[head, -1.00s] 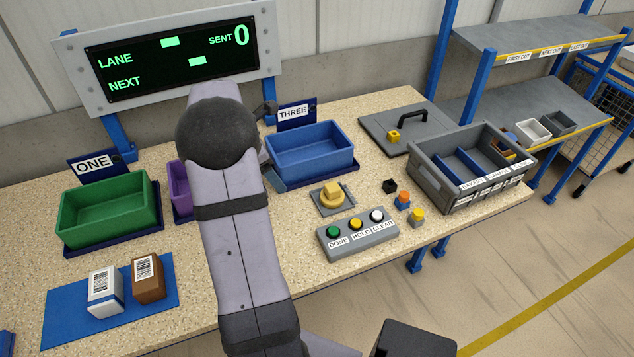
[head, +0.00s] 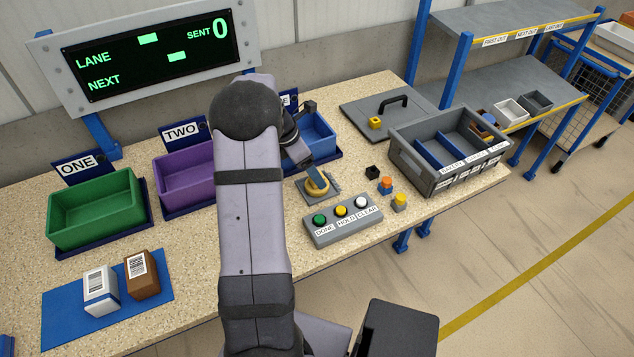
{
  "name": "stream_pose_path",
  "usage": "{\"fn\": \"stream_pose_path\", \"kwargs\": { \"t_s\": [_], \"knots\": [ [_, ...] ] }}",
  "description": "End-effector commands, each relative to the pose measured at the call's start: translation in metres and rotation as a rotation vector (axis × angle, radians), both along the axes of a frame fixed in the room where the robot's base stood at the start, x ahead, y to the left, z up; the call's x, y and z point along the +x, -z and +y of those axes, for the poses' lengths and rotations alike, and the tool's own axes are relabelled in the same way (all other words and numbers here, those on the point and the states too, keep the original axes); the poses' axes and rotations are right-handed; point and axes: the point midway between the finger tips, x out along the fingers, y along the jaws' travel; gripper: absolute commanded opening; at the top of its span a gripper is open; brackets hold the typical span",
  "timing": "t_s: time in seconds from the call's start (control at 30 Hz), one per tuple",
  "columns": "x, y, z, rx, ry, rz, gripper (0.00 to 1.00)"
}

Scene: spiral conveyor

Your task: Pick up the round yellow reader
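The round yellow reader (head: 316,191) sits on a small grey pad (head: 335,184) on the speckled bench, behind the button box.
The button box (head: 342,220) stands just in front of the reader. A blue bin (head: 320,138), a purple bin (head: 180,178) and a green bin (head: 95,210) line the back. Small blocks (head: 386,185) and a grey divided crate (head: 450,150) are to the right.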

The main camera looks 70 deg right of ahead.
Motion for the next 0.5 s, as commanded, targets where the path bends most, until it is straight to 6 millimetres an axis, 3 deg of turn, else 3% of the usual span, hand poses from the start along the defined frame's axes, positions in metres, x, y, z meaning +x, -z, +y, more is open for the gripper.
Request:
{"fn": "stream_pose_path", "kwargs": {
  "t_s": [0.5],
  "knots": [
    [-0.015, 0.044, -0.012, 0.002, 0.0, 0.002, 0.77]
  ]
}}
